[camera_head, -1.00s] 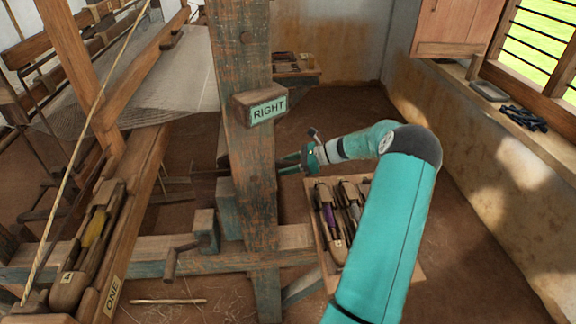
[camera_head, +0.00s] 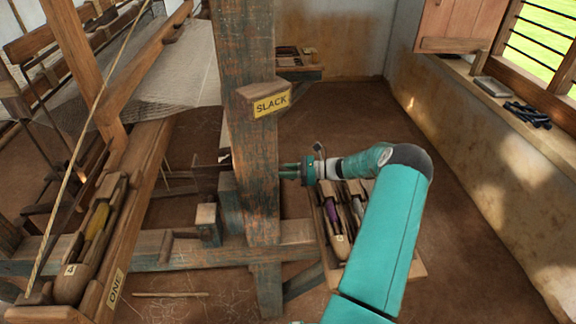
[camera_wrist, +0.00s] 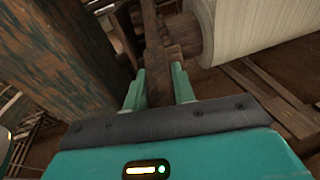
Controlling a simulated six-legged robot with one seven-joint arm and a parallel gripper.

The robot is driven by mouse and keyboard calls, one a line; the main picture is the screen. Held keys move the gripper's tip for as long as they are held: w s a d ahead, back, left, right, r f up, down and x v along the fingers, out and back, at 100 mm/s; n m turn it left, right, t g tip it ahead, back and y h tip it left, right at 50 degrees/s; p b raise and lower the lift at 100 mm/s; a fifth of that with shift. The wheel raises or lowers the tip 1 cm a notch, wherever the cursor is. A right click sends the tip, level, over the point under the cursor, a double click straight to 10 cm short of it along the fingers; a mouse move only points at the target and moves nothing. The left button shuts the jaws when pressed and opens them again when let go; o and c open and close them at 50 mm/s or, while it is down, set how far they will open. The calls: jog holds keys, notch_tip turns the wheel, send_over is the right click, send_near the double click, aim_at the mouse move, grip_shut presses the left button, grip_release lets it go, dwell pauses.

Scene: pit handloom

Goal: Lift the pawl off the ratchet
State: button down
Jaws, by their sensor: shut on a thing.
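My gripper (camera_wrist: 158,88) is shut on a narrow dark brown bar (camera_wrist: 155,45), likely the pawl, in the wrist view. The bar runs up between the two teal fingers, beside the brown end (camera_wrist: 184,36) of a cloth-wound roller (camera_wrist: 245,28). I cannot make out ratchet teeth or whether the bar touches them. In the head view, my gripper (camera_head: 289,171) reaches left to the right edge of the upright post (camera_head: 252,140); the post hides what it holds. A yellow sign on the post reads SLACK (camera_head: 271,103).
The thick post also stands close on the left in the wrist view (camera_wrist: 50,60). A tray (camera_head: 412,272) with several shuttles lies below my arm. A beam (camera_head: 130,256) crosses low on the left. The floor at right is clear up to the wall.

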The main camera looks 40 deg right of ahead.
jog(key=shift+w+a+f, duration=0.1)
jog(key=shift+a+f, duration=0.05)
jog(key=shift+f, duration=0.1)
jog(key=c, duration=1.2)
grip_release()
jog(key=shift+o, duration=0.2)
jog(key=f+v, duration=0.1)
jog(key=v, duration=1.2)
jog(key=shift+s+d+r, duration=0.3)
jog(key=shift+r, duration=0.1)
